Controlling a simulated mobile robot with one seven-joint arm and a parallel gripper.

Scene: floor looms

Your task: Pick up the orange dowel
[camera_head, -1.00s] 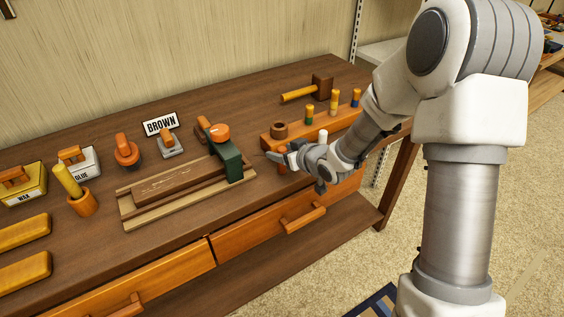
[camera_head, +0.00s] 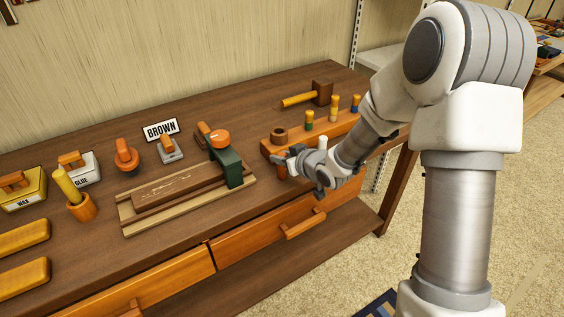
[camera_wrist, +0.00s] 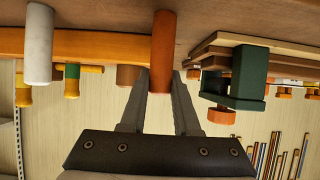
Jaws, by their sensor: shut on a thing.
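The orange dowel (camera_wrist: 163,48) stands upright on the bench and shows upside down in the wrist view. My gripper (camera_wrist: 161,82) has a finger on each side of it and is shut on it. In the head view my gripper (camera_head: 283,162) is at the front of the bench, right of the green clamp, and mostly covers the dowel. Whether the dowel is clear of the bench top cannot be told.
A white dowel (camera_wrist: 39,45) stands near the orange one. The orange rack (camera_head: 349,124) with several yellow-topped pegs is just behind my gripper. The green clamp (camera_head: 229,164) on a wooden board is close on the left. A drawer handle (camera_head: 303,223) juts out below.

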